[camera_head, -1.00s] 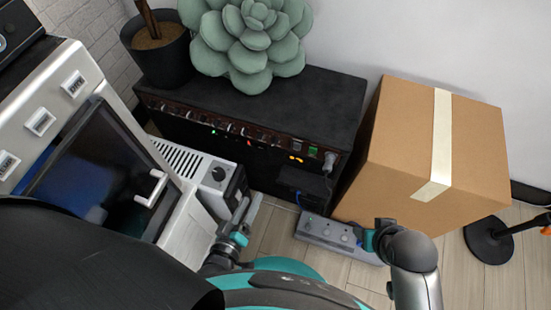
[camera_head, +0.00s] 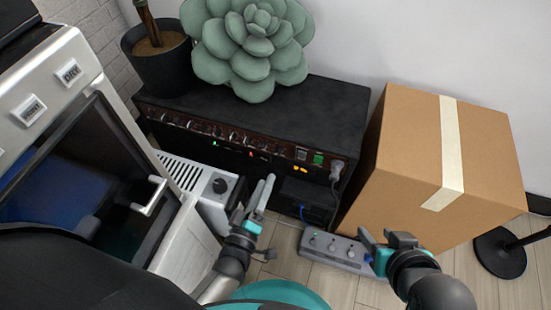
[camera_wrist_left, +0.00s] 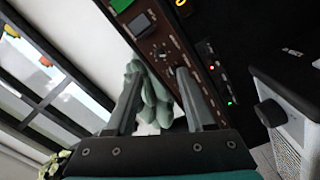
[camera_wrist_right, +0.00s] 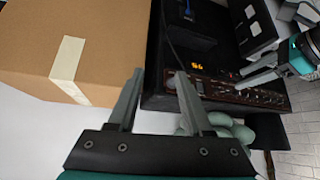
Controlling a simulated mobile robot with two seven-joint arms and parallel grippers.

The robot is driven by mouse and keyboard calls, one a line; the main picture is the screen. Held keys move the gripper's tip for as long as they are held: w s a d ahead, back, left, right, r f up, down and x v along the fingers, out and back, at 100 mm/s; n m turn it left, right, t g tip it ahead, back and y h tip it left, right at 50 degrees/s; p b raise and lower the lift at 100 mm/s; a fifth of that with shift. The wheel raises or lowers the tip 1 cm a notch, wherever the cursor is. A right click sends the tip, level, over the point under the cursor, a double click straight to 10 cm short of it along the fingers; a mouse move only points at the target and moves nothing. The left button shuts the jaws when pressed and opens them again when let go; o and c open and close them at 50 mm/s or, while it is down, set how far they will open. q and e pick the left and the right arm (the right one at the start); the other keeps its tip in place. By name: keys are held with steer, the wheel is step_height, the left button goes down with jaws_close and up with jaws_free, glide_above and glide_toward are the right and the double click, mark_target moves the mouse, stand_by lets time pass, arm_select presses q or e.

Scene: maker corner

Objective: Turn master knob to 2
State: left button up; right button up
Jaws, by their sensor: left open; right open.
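The black amplifier (camera_head: 300,100) stands against the wall, with a row of several small knobs on its brown front panel (camera_head: 215,130). In the left wrist view the panel (camera_wrist_left: 165,40) has a dark knob (camera_wrist_left: 160,55) with a scale around it. Its markings are too small to read, so I cannot tell which knob is the master. My left gripper (camera_head: 262,195) is open and empty in front of the amplifier, its fingers pointing at the panel, apart from it. My right gripper (camera_head: 382,238) is open and empty, lower right, in front of the cardboard box.
A cardboard box (camera_head: 400,150) stands right of the amplifier. A grey pedal strip (camera_head: 340,250) lies on the floor below my right gripper. A white unit with a dark knob (camera_head: 210,190) and a machine with a handled door (camera_head: 150,195) crowd the left. A succulent (camera_head: 250,45) sits on top.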

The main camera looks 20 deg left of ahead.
mark_target(277, 153)
arm_select(q)
steer(key=w+b, duration=0.1)
steer(key=w, duration=0.4)
steer(key=shift+w+d+b, duration=0.1)
steer(key=shift+w+b, duration=0.05)
steer(key=shift+b, duration=0.15)
steer(key=shift+w+b, duration=0.4)
steer(key=shift+w, duration=0.6)
steer(key=shift+w+b, duration=0.3)
steer(key=shift+w, duration=0.55)
arm_select(e)
steer(key=w+a+r+t+y, duration=0.1)
steer(key=w+a+t+y, duration=0.1)
steer(key=a+t, duration=0.3)
steer(key=shift+w+a+y, duration=0.4)
steer(key=shift+a+y, duration=0.15)
steer(key=shift+y, duration=0.05)
steer(key=shift+r, duration=0.15)
arm_select(q)
jaws_close()
